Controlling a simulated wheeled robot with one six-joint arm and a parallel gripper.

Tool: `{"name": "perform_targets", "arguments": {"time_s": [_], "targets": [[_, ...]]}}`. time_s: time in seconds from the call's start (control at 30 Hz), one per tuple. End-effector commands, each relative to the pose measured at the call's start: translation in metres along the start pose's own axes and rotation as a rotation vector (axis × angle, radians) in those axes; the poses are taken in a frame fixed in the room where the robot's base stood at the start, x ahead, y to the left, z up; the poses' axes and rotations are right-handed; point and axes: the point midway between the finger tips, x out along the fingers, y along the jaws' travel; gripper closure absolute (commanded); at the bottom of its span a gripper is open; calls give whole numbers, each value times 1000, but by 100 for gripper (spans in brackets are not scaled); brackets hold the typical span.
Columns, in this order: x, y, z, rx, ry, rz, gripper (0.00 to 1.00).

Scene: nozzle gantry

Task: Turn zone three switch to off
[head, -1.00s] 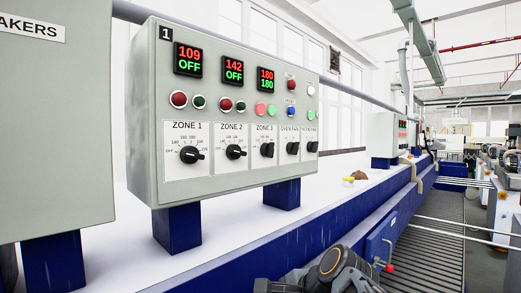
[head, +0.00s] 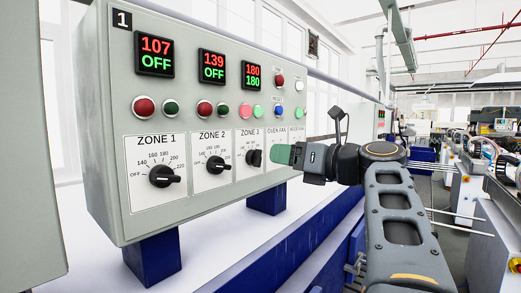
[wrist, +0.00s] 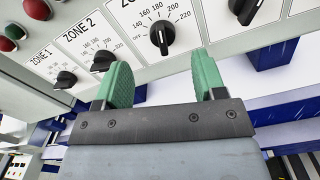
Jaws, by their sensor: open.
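The zone 3 switch (head: 254,158) is a black rotary knob on the grey control panel (head: 104,70). Its handle stands roughly vertical, unlike the sideways zone 1 knob (head: 164,176) and zone 2 knob (head: 215,163). The zone 3 display (head: 252,77) reads 180 over 180; the other two zone displays read OFF. My gripper (head: 283,154) is just right of the zone 3 switch, in front of the panel. In the wrist view, the open green fingers (wrist: 163,78) are empty, and the zone 3 switch (wrist: 162,36) lies beyond them, between their lines.
The oven fan knob (wrist: 244,8) is close to the right finger in the wrist view. Coloured buttons (head: 145,107) sit above the dials. Blue legs (head: 153,257) hold the panel over a white surface (head: 210,250). An aisle with machines lies at right.

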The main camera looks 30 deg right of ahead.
Motion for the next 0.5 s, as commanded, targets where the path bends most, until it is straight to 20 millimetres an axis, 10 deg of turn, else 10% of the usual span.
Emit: {"name": "perform_targets", "arguments": {"time_s": [0.5], "targets": [[73,-2,1,0,1,-3,36]]}}
